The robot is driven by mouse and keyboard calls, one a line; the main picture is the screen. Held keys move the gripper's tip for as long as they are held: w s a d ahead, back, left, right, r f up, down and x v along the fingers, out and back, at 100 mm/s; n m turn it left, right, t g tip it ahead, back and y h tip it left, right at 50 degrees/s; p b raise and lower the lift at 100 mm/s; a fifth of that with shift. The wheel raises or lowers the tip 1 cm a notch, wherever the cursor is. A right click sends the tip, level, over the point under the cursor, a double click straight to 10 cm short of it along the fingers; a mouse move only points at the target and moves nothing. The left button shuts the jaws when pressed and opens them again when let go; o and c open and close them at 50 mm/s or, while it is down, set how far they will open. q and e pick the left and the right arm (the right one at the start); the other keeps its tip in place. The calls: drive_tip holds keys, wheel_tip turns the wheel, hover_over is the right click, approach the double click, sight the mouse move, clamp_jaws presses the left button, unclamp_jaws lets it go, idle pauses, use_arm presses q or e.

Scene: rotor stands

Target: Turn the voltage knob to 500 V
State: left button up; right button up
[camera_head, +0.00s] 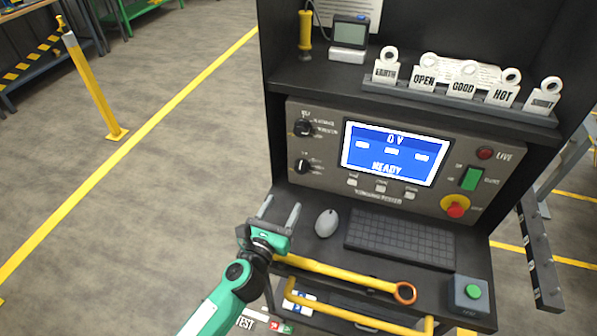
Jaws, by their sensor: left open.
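The grey tester panel (335,184) stands upright at the back of the bench. Its blue screen (395,152) reads 0 V and READY. At the panel's left are two black knobs, an upper knob (304,128) and a lower knob (302,166). Their labels are too small to tell which is for voltage. My left gripper (281,205) is open and empty, its two fingers pointing up in the picture. It is below the lower knob and apart from it, at the left front of the bench. My right gripper is not in view.
A mouse (326,222) and a keyboard (400,239) lie right of my gripper. A yellow tool (340,274) with an orange ring lies along the front. A red stop button (456,207), a green switch (471,179) and a green button box (472,296) are at the right.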

sight(300, 170)
use_arm(q)
drive_tip(key=shift+n+y, duration=0.4)
drive_tip(key=shift+n, duration=0.4)
drive_tip(key=x, duration=0.4)
drive_tip(key=f+x, duration=0.1)
drive_tip(key=x, duration=0.9)
drive_tip(key=shift+w+a+f+p, duration=0.2)
drive_tip(key=shift+w+f+p, duration=0.1)
drive_tip(key=c, duration=1)
